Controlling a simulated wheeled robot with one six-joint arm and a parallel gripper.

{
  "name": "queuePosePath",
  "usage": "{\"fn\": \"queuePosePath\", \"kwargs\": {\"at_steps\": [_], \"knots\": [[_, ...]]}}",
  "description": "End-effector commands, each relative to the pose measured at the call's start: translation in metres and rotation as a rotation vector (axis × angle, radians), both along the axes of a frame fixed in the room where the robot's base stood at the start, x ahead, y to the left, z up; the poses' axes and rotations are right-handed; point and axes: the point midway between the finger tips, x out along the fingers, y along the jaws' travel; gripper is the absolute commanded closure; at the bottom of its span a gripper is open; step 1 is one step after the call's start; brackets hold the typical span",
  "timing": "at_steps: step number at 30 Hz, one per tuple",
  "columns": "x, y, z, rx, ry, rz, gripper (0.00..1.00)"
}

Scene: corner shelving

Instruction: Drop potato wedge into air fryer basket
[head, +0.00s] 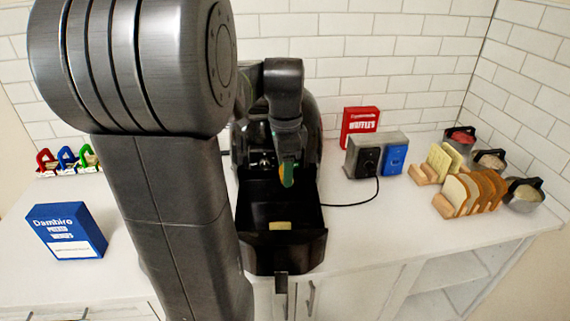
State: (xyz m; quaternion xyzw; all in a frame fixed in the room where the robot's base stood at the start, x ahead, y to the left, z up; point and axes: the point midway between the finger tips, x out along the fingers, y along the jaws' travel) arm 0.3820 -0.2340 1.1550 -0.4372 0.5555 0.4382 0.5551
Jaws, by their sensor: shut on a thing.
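The air fryer (305,110) is black and stands against the back wall. Its black basket (250,222) is pulled out toward me and open at the top. My gripper (287,174), with green fingers, points down over the back part of the basket. It is shut on a small orange-tan piece, which looks like the potato wedge (282,171), mostly hidden by the fingers. The wedge is above the basket floor; its exact height is unclear. A small pale yellow piece (280,226) shows near the front of the basket; I cannot tell whether it is another wedge.
A blue box (66,231) stands at left, with coloured clips (67,160) behind it. At right are a red box (360,127), a grey appliance (368,155) with a cord, a blue packet (396,159), bread racks (456,204) and lidded pots (523,195). Counter right of the basket is clear.

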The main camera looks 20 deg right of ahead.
Motion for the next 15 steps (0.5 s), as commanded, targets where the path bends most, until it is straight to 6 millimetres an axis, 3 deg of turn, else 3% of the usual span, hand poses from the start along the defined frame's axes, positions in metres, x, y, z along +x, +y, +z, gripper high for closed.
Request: {"fn": "queuePosePath", "kwargs": {"at_steps": [1, 4, 14, 15], "knots": [[0.0, 0.0, -0.0107, 0.0, 0.0, 0.0, 0.68], [0.0, 0.0, -0.0172, 0.0, 0.0, 0.0, 0.68], [0.0, 0.0, -0.0182, 0.0, -0.001, 0.0, 0.68], [0.0, 0.0, -0.0182, 0.0, -0.001, 0.0, 0.41]]}}
